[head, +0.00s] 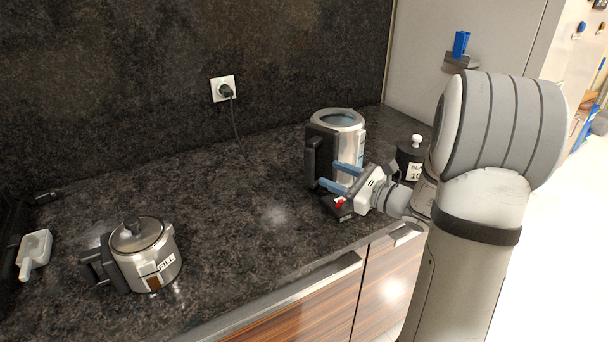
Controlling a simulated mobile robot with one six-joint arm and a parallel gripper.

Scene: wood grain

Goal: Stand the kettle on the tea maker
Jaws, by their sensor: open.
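A tall silver jug (346,121) with a black handle and an open top, bluish inside, stands upright at the back right of the counter. A squat silver pot (148,262) with a lid, a black handle on its left and a "FILL" label stands at the front left. The frame does not make clear which is the kettle and which the tea maker. My gripper (340,177) is open, its two blue fingers pointing left, close in front of the tall jug's lower part. Nothing shows between the fingers. I cannot tell whether they touch the jug.
A black canister (404,160) with a white knob stands right of the jug, partly behind my arm. A white scoop (34,252) lies at the far left. A cord runs from the wall socket (223,88) down to the counter. The counter's middle (235,215) is clear.

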